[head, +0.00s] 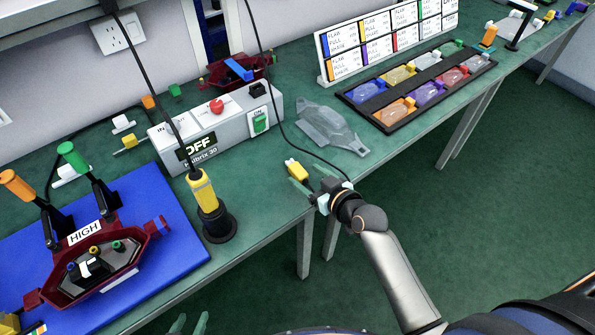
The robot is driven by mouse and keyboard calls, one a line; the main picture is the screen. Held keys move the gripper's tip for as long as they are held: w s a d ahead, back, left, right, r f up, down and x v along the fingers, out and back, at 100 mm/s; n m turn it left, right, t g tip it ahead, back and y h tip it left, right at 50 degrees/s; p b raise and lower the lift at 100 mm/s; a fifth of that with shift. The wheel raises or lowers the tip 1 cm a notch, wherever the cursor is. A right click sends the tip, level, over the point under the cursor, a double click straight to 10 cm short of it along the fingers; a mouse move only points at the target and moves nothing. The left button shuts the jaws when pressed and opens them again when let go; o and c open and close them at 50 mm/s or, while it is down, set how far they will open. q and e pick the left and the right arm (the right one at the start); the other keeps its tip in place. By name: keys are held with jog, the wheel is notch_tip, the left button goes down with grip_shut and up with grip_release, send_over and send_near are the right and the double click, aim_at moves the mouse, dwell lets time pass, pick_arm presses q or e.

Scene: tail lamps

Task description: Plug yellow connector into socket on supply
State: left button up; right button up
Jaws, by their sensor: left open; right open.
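A small yellow connector (296,169) with a pale end is near the bench's front edge, right of the supply. The grey supply box (222,132) stands on the bench, with an "OFF" display, a red knob and a green "ON" switch. I cannot make out a socket on it for certain. My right gripper (307,189) is open, its green fingers just in front of the yellow connector; I cannot tell whether they touch it. My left gripper (188,324) is open at the bottom edge, mostly cut off, away from the supply.
A blue mat (150,245) holds a dark red lamp (95,262). A yellow-handled tool (203,190) stands in a black holder before the supply. A clear lamp cover (332,128) lies to the right, with a black tray (362,104) of coloured covers beyond. Cables hang from above.

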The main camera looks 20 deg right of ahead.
aim_at(298, 169)
jog(key=shift+b+x, duration=0.35)
jog(key=shift+x, duration=2.25)
jog(key=shift+d, duration=0.1)
grip_shut()
